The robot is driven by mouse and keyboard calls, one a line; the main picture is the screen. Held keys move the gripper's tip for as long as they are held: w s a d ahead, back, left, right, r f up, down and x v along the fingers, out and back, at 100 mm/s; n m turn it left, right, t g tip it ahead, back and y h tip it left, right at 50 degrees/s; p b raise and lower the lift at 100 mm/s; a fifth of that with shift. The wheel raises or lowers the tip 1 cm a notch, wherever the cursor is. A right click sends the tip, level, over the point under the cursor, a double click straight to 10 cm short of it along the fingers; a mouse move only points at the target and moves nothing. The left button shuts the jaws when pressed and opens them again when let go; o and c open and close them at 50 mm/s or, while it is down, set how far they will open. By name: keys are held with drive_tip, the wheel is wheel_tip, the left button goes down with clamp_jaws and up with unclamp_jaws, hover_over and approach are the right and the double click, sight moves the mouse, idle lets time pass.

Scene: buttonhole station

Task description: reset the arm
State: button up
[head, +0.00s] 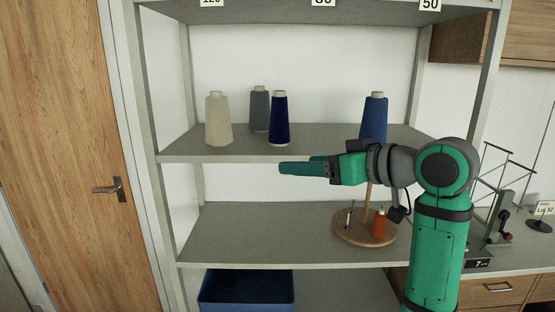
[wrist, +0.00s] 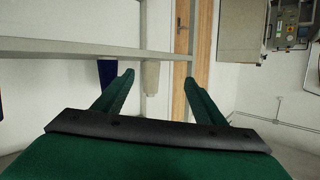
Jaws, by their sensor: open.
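My gripper (head: 282,168) is at the end of my green arm, in front of the shelf unit and level with its middle shelf, pointing left in the head view. In the wrist view my gripper (wrist: 158,85) has its two green fingers spread wide apart with nothing between them. Beyond the gap, a cream cone (wrist: 151,77) shows against the shelf. A dark blue cone (wrist: 106,72) shows beside the left finger. No thread cone is held.
The middle shelf (head: 245,152) bears a cream cone (head: 218,120), a grey cone (head: 260,110), a navy cone (head: 279,120) and a blue cone (head: 374,117). Below are a round wooden stand (head: 350,233) and a blue bin (head: 246,292). A wooden door (head: 75,120) is left; a counter is right.

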drive_tip(key=w+a+f+m+t+h, duration=0.1)
drive_tip(key=w+f+m+t, duration=0.15)
drive_tip(key=f, duration=1.05)
drive_tip(key=w+a+f+m+t+h, duration=0.15)
drive_tip(key=w+f+m, duration=0.25)
drive_tip(key=f, duration=0.8)
drive_tip(key=s+a+f+m+t+h, duration=0.1)
drive_tip(key=s+f+m+h, duration=0.3)
drive_tip(key=f, duration=0.7)
drive_tip(key=s+f+m+t+h, duration=0.1)
drive_tip(key=s+f, duration=0.5)
drive_tip(key=f, duration=0.5)
drive_tip(key=s+a+f+h, duration=0.1)
drive_tip(key=s+f, duration=0.3)
drive_tip(key=s, duration=0.3)
drive_tip(key=s+f+g+h, duration=0.1)
drive_tip(key=s+f, duration=0.2)
drive_tip(key=s, duration=0.4)
drive_tip(key=s+a+f+h, duration=0.1)
drive_tip(key=s+f, duration=0.3)
drive_tip(key=s, duration=0.2)
drive_tip(key=s+r+n, duration=0.2)
drive_tip(key=s, duration=0.8)
drive_tip(key=s+r+n, duration=0.2)
drive_tip(key=s, duration=0.9)
drive_tip(key=shift+a+r, duration=0.3)
drive_tip(key=shift+a, duration=0.1)
